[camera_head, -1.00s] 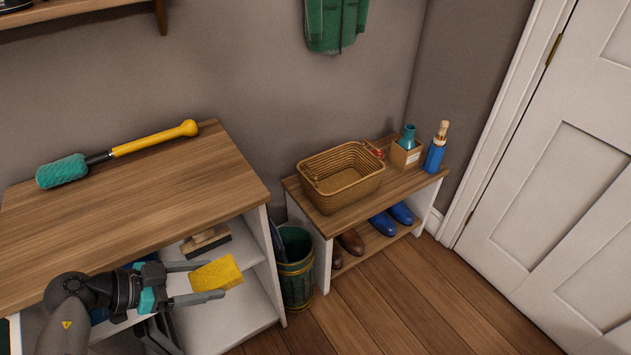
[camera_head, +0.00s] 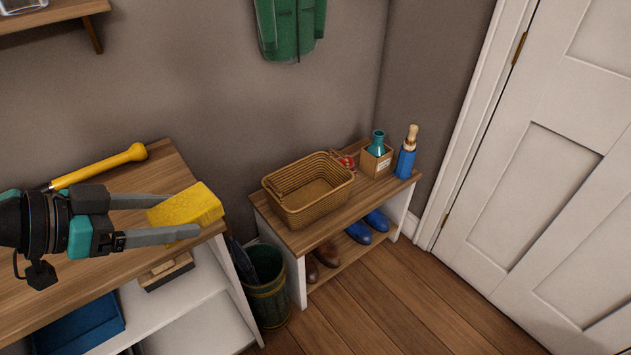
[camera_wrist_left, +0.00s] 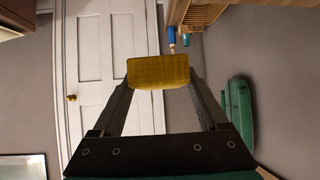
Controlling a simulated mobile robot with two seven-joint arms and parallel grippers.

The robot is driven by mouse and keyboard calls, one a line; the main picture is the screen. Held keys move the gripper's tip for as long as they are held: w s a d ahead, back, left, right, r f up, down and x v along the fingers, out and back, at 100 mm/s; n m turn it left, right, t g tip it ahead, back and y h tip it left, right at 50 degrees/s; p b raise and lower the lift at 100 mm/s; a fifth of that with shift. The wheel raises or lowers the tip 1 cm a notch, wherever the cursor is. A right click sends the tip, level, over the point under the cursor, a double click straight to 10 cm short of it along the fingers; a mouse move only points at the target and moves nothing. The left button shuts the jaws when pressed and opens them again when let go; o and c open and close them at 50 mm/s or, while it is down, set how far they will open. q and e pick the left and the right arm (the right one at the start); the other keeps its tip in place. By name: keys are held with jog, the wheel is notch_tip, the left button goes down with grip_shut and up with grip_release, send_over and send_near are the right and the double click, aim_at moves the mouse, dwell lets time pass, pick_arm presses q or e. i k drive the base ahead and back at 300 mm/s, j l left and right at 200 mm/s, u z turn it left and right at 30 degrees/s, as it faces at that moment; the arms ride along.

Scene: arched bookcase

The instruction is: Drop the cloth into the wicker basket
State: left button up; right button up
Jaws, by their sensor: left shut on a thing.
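The yellow folded cloth (camera_head: 186,207) is held between the fingers of my left gripper (camera_head: 170,218), which is shut on it. In the head view, it is in front of the right end of the taller wooden bench top. The left wrist view also shows the cloth (camera_wrist_left: 158,71) between the fingertips. The wicker basket (camera_head: 310,208) stands upright on the low wooden bench, to the right of the cloth and apart from it. The inside that shows looks empty. In the left wrist view part of the basket (camera_wrist_left: 268,18) shows at the top right. My right gripper is not in view.
Boots and blue shoes sit beneath. A green bin (camera_head: 266,290) stands between the benches.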

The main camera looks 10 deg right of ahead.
aim_at(305, 202)
jog(key=i+l+u, duration=0.1)
jog(key=i+l, duration=0.25)
jog(key=i+l+u, duration=0.15)
jog(key=i+l, duration=0.15)
jog(key=l, duration=0.15)
jog(key=i+l+u, duration=0.1)
jog(key=i+l, duration=0.2)
jog(key=l, duration=0.15)
jog(key=i+l+u, duration=0.1)
jog(key=i+l, duration=0.2)
jog(key=l, duration=0.2)
